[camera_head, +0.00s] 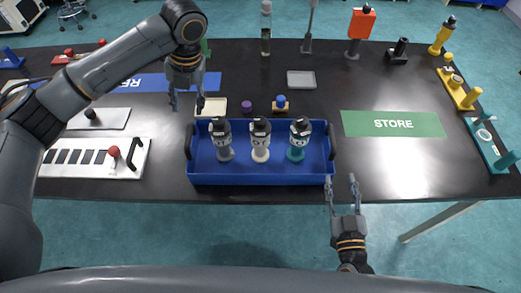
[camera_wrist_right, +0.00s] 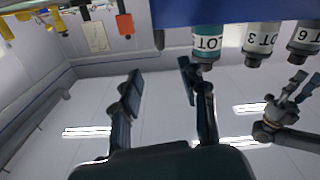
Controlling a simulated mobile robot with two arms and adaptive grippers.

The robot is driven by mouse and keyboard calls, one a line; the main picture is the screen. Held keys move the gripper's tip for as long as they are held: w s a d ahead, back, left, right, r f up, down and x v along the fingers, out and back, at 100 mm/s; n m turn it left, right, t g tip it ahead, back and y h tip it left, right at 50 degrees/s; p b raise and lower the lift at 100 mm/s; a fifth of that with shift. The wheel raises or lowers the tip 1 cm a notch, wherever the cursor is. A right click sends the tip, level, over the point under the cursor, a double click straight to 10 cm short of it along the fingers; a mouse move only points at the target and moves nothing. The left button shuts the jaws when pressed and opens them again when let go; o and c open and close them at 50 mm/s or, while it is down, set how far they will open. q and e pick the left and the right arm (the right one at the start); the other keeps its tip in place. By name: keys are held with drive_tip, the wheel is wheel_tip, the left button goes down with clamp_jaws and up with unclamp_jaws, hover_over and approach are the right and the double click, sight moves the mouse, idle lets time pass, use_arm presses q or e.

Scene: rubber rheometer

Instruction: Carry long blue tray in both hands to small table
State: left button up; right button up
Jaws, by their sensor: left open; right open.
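The long blue tray (camera_head: 240,178) sits at the front edge of the black table, with a dark handle at each end. Three capped bottles stand in it: a grey one (camera_head: 222,140), a white one (camera_head: 260,140) and a teal one (camera_head: 297,140). My left gripper (camera_head: 187,105) is open above the table, behind the tray's left end, apart from the left handle (camera_head: 189,142). My right gripper (camera_head: 342,182) is open in front of the table edge, near the tray's front right corner and below the right handle (camera_head: 332,142). In the right wrist view, the open fingers (camera_wrist_right: 160,85) hold nothing.
A white panel with a red knob (camera_head: 90,158) lies at the left. Small pucks and plates sit behind the tray. An orange-topped stand (camera_head: 360,25) is at the back.

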sight(189, 133)
use_arm(q)
drive_tip(key=a+f, duration=0.1)
drive_tip(key=f, duration=0.3)
drive_tip(key=a+f, duration=0.1)
drive_tip(key=f, duration=0.8)
drive_tip(key=shift+w+a+f, duration=0.1)
drive_tip(key=shift+a+f, duration=0.3)
use_arm(e)
drive_tip(key=w, duration=1.4)
drive_tip(key=shift+w+a, duration=0.1)
drive_tip(key=shift+a, duration=0.25)
use_arm(q)
clamp_jaws()
use_arm(e)
clamp_jaws()
